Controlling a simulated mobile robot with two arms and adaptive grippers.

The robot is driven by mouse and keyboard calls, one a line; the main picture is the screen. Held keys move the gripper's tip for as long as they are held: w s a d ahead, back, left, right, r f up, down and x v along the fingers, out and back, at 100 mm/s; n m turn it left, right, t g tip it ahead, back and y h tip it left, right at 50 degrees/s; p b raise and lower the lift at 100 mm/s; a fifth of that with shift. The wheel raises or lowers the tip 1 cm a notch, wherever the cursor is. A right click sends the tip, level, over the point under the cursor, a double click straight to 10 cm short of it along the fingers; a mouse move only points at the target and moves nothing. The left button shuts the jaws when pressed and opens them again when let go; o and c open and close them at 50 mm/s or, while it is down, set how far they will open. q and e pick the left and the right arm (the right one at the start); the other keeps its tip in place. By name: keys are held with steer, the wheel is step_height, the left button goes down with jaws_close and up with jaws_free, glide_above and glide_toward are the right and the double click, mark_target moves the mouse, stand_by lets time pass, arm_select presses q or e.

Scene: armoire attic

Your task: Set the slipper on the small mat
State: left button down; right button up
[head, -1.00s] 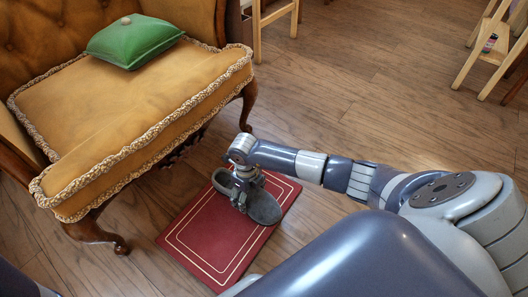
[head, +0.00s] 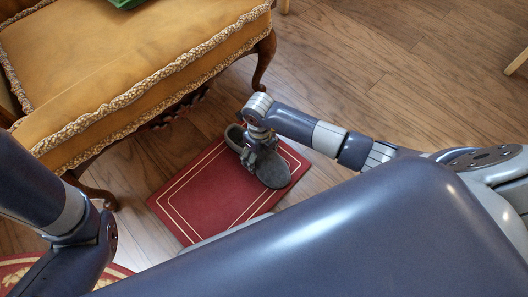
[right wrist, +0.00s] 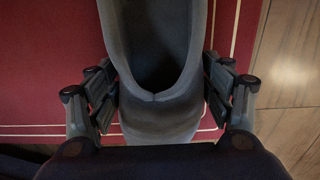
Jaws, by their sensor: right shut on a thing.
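The dark grey slipper (head: 273,171) is over the upper right part of the small red mat (head: 200,197), with its toe toward the mat's right edge and its heel at the far edge. I cannot tell whether its sole touches the mat. My right gripper (head: 259,153) is shut on the slipper near its middle and hides part of it. In the right wrist view the fingers (right wrist: 160,88) press on both sides of the slipper (right wrist: 160,122), with the red mat (right wrist: 40,75) beneath. My left arm enters at the left; its gripper is out of view.
A mustard armchair (head: 100,70) with carved wooden legs stands at upper left, close to the mat. A green cushion (head: 128,3) lies on its seat. A red patterned rug (head: 100,270) shows at lower left.

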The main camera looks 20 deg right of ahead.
steer(key=shift+w+r, duration=0.1)
steer(key=shift+w, duration=0.1)
steer(key=o, duration=1.1)
steer(key=shift+d, duration=0.1)
steer(key=shift+o, duration=0.2)
